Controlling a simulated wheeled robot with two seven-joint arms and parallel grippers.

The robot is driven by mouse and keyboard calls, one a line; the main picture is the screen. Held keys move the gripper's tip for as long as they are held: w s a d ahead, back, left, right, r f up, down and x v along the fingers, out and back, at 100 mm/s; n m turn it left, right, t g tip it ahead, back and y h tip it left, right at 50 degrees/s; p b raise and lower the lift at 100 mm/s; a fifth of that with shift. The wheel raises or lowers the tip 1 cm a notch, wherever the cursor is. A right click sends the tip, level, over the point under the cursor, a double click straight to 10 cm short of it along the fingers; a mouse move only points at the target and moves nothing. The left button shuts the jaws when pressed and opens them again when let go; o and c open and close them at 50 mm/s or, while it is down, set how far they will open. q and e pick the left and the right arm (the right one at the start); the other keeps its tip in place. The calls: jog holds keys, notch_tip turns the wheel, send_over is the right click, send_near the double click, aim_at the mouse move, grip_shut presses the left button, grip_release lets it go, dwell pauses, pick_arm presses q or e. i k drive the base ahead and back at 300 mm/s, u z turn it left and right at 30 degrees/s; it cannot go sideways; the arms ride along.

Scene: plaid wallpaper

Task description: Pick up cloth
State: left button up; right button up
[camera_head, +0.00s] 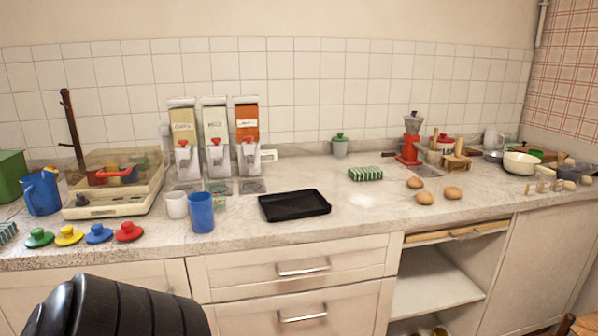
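A green-and-white striped, folded item that looks like a cloth (365,173) lies flat on the counter, right of the black tray. A similar striped item (7,232) is partly cut off at the left edge. I cannot tell for certain which is the task's cloth. A black ribbed part at the lower left is part of my own arm. Neither gripper shows in this view.
The counter (345,225) holds a black tray (295,205), a blue cup (201,212), a white cup (176,205), coloured lids (98,233), dispensers (215,140), a red grinder (409,145) and brown buns (425,197). An open cupboard (430,280) is below.

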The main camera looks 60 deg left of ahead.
aim_at(373, 173)
jog(key=u, duration=1.5)
jog(key=k, duration=0.1)
jog(key=z, duration=2.9)
jog(key=i, duration=0.1)
jog(key=u, duration=2.05)
jog(key=i, duration=1.2)
jog(key=u, duration=0.3)
